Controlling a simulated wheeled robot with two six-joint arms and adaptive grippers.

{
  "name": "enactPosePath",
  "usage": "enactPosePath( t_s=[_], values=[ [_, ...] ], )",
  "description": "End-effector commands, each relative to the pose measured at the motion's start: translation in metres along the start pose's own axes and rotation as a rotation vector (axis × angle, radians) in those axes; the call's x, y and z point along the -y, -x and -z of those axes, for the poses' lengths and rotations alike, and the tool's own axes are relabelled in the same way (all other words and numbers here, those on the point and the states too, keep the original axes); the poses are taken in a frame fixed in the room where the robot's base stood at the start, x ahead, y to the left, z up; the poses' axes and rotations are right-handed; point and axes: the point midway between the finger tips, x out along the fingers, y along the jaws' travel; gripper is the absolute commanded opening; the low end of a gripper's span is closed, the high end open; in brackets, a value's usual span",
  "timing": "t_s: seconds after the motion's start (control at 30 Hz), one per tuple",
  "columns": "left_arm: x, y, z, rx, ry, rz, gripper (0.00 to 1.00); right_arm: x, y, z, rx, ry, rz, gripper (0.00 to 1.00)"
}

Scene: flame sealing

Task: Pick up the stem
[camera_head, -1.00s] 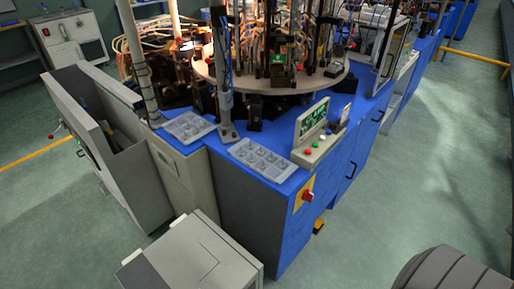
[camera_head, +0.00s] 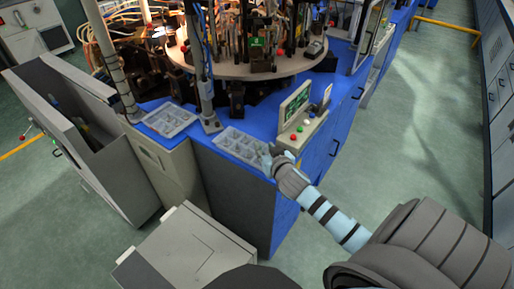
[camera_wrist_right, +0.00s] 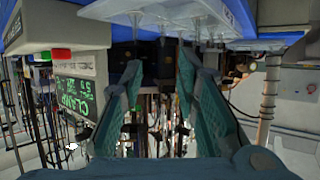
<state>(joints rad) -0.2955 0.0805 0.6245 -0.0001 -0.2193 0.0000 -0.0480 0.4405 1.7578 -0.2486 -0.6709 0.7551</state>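The stems look like small clear glass pieces; they show at the top of the right wrist view (camera_wrist_right: 197,28), in a pale tray (camera_wrist_right: 250,13). In the head view this tray (camera_head: 226,135) lies on the blue machine top, its contents too small to make out. My right gripper (camera_head: 269,158) is at the tray's right front edge in the head view. In the right wrist view its two teal fingers (camera_wrist_right: 160,70) stand apart with nothing between them, with the tray and stems beyond their tips. My left gripper is not in view.
A second tray (camera_head: 170,120) lies further left. A control panel with a green screen (camera_head: 294,108) and buttons stands just right of the tray. A grey post (camera_head: 207,90) and the round machine table (camera_head: 285,68) rise behind. A grey cabinet (camera_head: 190,250) stands in front.

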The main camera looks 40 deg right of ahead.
Motion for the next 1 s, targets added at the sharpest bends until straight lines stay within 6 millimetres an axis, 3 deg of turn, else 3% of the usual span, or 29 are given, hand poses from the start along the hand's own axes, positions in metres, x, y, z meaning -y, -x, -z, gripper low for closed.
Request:
enactPosePath(
  t_s=[0.43,0.67,0.83,1.0],
  values=[
    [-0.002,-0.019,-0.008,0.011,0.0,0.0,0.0,0.003,-0.069,-0.005,0.003,0.0,0.001,0.29],
    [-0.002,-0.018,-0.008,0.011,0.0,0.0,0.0,0.003,-0.071,-0.004,0.003,0.001,0.002,0.27],
    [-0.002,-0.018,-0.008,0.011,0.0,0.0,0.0,0.003,-0.071,-0.004,0.003,0.001,0.002,0.0],
    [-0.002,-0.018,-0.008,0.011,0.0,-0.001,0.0,0.003,-0.071,-0.004,0.003,0.001,0.002,0.0]
  ],
)
